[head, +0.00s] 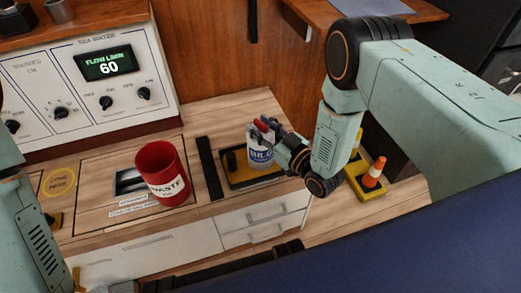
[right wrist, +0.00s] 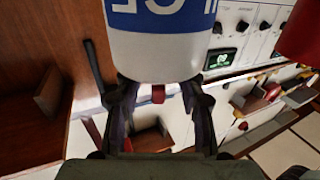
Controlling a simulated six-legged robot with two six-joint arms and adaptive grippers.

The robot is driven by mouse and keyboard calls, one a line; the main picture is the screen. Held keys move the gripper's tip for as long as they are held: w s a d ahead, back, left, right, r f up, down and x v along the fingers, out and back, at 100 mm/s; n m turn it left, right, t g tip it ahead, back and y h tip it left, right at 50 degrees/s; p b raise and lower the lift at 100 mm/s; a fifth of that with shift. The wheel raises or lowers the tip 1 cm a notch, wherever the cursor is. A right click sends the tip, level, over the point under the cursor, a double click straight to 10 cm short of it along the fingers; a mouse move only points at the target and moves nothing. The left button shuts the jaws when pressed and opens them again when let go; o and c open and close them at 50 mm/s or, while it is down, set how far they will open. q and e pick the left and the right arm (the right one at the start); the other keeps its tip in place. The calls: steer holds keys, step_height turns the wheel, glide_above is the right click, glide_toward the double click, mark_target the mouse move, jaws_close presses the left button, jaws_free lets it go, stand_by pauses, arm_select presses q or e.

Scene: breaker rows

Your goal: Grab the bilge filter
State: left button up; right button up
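The bilge filter (head: 261,158) is a white canister with a blue label and a red top piece. It stands upright at the black tray on the counter. My right gripper (head: 268,133) reaches in from the right at the top of the filter, its dark fingers on either side of the red piece. In the right wrist view the canister (right wrist: 158,52) fills the top middle. The fingers of my right gripper (right wrist: 158,100) are spread apart, with a clear gap to the red piece; their tips are partly hidden by the canister. My left gripper is out of view.
A red waste bin (head: 160,175) stands left of the filter, with a black strip (head: 208,168) between them. The black tray (head: 236,183) has a raised rim. A white control panel (head: 122,85) stands behind.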

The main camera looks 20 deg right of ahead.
steer(key=shift+w, duration=0.3)
steer(key=shift+c, duration=0.4)
jaws_close()
steer(key=shift+r, duration=0.1)
